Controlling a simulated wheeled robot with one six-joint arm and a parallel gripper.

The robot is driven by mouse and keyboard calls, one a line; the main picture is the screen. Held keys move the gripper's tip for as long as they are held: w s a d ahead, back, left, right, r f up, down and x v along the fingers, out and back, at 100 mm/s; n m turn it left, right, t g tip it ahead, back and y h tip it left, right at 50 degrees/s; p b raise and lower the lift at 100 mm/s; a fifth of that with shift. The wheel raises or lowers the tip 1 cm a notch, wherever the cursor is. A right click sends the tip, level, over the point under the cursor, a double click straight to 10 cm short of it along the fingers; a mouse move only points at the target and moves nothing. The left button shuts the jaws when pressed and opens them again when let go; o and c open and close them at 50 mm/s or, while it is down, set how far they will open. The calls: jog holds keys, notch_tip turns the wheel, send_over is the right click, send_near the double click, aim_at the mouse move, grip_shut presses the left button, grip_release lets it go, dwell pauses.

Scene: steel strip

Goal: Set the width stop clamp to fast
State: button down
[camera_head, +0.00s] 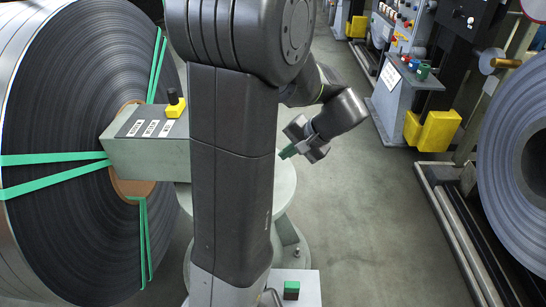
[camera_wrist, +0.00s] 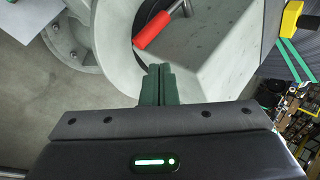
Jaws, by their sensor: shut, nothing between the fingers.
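A lever with a red grip (camera_wrist: 155,29) shows at the top of the wrist view, on a pale grey part beside a dark round opening. Its shaft runs to the upper right. A yellow block with a black knob (camera_head: 174,105) stands on a grey box (camera_head: 146,158) by several white labels too small to read. The yellow block also shows at the upper right of the wrist view (camera_wrist: 290,18). Which is the clamp is not certain. My gripper (camera_wrist: 159,70) is shut and empty, green fingertips just below the red grip in the picture, apparently apart from it. It also shows in the head view (camera_head: 283,155).
A large steel coil (camera_head: 60,120) with green straps stands at left. A grey flanged base (camera_wrist: 72,35) is at upper left of the wrist view. A control console (camera_head: 405,90) and yellow boxes (camera_head: 436,130) stand at right. The floor (camera_head: 370,230) between is clear.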

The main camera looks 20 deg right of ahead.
jog(key=shift+s+d+r, duration=1.1)
jog(key=shift+s+d, duration=0.05)
jog(key=shift+d, duration=0.15)
jog(key=x, duration=0.4)
jog(key=a+b+x, duration=0.1)
jog(key=x, duration=0.2)
jog(key=b+x, duration=0.1)
jog(key=x, duration=0.3)
jog(key=shift+w+a+r, duration=0.1)
jog(key=shift+a+r, duration=0.05)
jog(key=shift+a, duration=0.3)
jog(key=shift+w+a+r+p, duration=0.1)
jog(key=shift+a+r+p, duration=0.15)
jog(key=shift+r+p, duration=0.55)
jog(key=h+p, duration=0.1)
jog(key=a+g+h+p, duration=0.1)
jog(key=p, duration=0.1)
jog(key=shift+a+r, duration=0.1)
jog(key=shift+r, duration=0.3)
jog(key=shift+w+a+h+p, duration=0.1)
jog(key=shift+h+p, duration=0.2)
jog(key=shift+h, duration=0.1)
jog(key=shift+f, duration=0.1)
